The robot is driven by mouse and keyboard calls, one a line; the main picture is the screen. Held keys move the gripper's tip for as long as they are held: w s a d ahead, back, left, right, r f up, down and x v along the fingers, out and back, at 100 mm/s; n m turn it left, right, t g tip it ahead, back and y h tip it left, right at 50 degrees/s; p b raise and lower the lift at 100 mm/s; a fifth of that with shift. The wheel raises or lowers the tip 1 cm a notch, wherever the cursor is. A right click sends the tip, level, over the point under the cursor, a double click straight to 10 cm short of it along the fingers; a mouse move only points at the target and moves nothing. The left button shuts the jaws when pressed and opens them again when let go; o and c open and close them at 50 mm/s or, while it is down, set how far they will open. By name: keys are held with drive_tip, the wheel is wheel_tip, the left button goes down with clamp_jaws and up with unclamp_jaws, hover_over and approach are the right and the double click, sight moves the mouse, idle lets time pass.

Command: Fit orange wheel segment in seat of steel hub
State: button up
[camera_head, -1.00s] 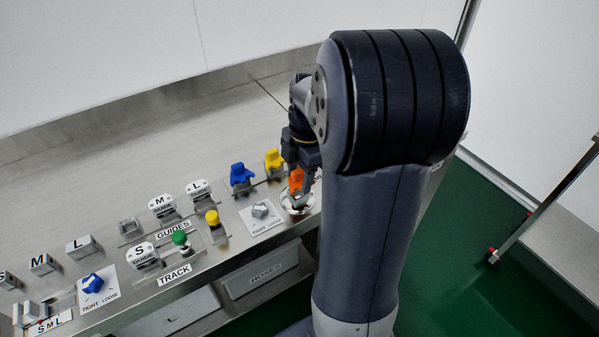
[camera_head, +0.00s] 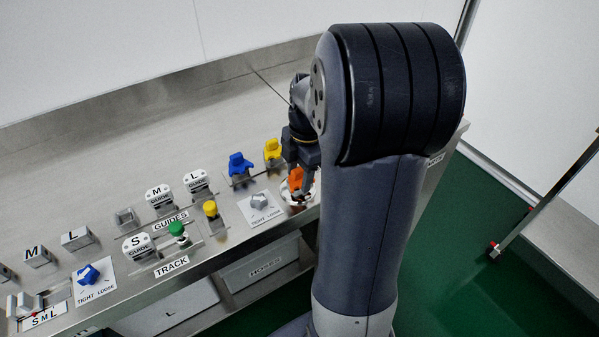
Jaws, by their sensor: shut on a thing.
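The orange wheel segment (camera_head: 295,178) is at the right end of the row of fittings, just under my gripper (camera_head: 303,183). My gripper points down and is shut on the orange segment. The steel hub (camera_head: 297,201) shows only in part as a round pale and metal shape directly below the segment. My arm hides its right side. I cannot tell whether the segment touches the hub or sits in its seat. A blue segment (camera_head: 240,164) and a yellow segment (camera_head: 272,150) stand on small metal holders to the left.
A grey knob (camera_head: 259,199) on a TIGHT LOOSE plate is left of the hub. The steel counter (camera_head: 170,130) behind is clear.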

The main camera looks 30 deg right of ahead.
drive_tip(key=o, duration=1.3)
drive_tip(key=shift+c, duration=0.2)
drive_tip(key=r, duration=0.3)
drive_tip(key=d+r, duration=0.1)
drive_tip(key=r, duration=0.6)
drive_tip(key=shift+d+r+p, duration=0.15)
drive_tip(key=shift+r+p, duration=0.25)
drive_tip(key=f, duration=0.6)
drive_tip(key=a+f, duration=0.1)
drive_tip(key=f, duration=0.3)
drive_tip(key=shift+a, duration=0.1)
drive_tip(key=shift+r, duration=0.25)
